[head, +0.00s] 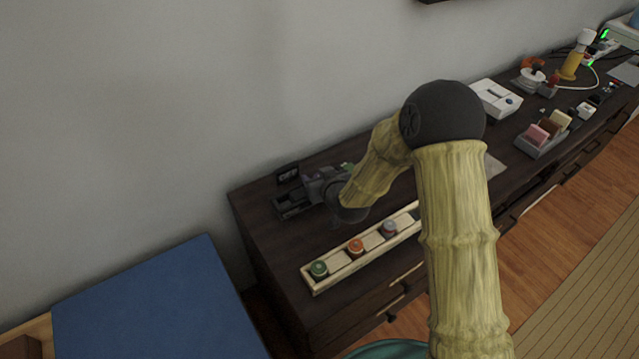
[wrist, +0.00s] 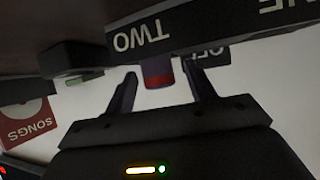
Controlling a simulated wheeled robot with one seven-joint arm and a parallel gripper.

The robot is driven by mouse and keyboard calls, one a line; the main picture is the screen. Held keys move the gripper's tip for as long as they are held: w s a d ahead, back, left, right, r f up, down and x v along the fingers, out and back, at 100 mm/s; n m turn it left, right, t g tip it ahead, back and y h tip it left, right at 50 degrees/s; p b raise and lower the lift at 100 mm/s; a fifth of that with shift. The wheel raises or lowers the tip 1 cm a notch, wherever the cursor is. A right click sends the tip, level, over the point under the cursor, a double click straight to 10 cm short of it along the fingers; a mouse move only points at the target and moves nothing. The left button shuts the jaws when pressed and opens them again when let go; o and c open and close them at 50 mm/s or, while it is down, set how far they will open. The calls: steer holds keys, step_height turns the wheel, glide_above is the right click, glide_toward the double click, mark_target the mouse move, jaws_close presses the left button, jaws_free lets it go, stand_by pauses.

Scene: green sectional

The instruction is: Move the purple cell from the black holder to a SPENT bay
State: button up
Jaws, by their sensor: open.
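The purple cell (wrist: 158,73), with a red band near its end, shows in the wrist view against the black holder (wrist: 225,30) marked TWO. My gripper (wrist: 161,70) is open, with one finger on each side of the cell. Whether the fingers touch it I cannot tell. In the head view my gripper (head: 322,188) is beside the black holder (head: 290,207) at the back left of the dark cabinet; the purple cell is not clear there. No SPENT label is readable.
A cream tray (head: 333,281) with green (head: 319,269), orange (head: 355,246) and grey (head: 389,229) topped cells lies in front. My arm hides its right end. A small black sign (head: 288,174) stands behind the holder. A white device (head: 497,99) and a grey rack (head: 540,146) are farther right.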

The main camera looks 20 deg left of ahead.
steer(key=c, duration=1.1)
steer(key=shift+c, duration=0.2)
steer(key=shift+r, duration=0.1)
step_height(320, 180, up, 10)
steer(key=shift+f+p, duration=0.1)
steer(key=shift+p, duration=0.25)
